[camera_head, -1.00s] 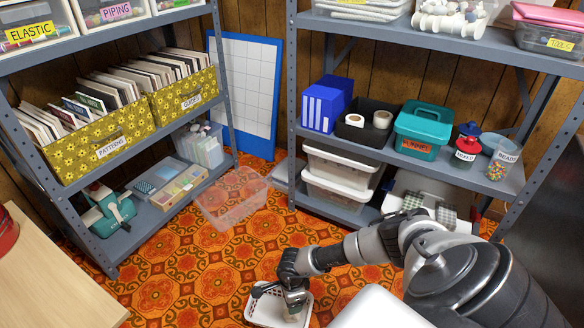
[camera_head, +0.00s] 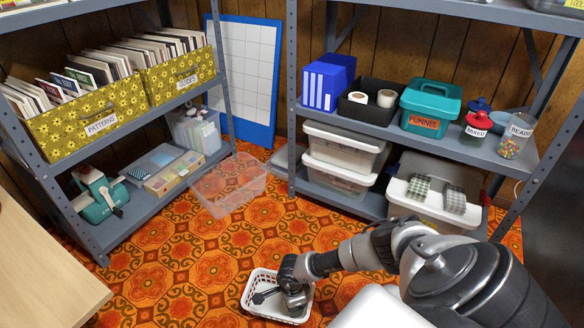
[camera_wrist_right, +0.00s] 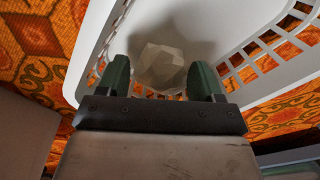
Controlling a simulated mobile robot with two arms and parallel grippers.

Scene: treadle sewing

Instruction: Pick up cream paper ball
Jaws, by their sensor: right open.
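The cream paper ball (camera_wrist_right: 160,65) lies at the bottom of a white slotted basket (camera_wrist_right: 255,25) in the right wrist view. My right gripper (camera_wrist_right: 162,80) is open, with its two green-grey fingers apart on either side of the ball's near part. I cannot tell whether the fingers touch it. In the head view the basket (camera_head: 256,279) stands on the patterned floor and my right gripper (camera_head: 293,299) reaches down into it. The ball is hidden there by the gripper. My left gripper is not in view.
A clear empty bin (camera_head: 228,187) sits on the floor beyond the basket. Grey shelves stand left (camera_head: 150,212) and right (camera_head: 455,150), loaded with boxes and tubs. A light wooden table (camera_head: 45,270) is at the left. Open carpet surrounds the basket's left side.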

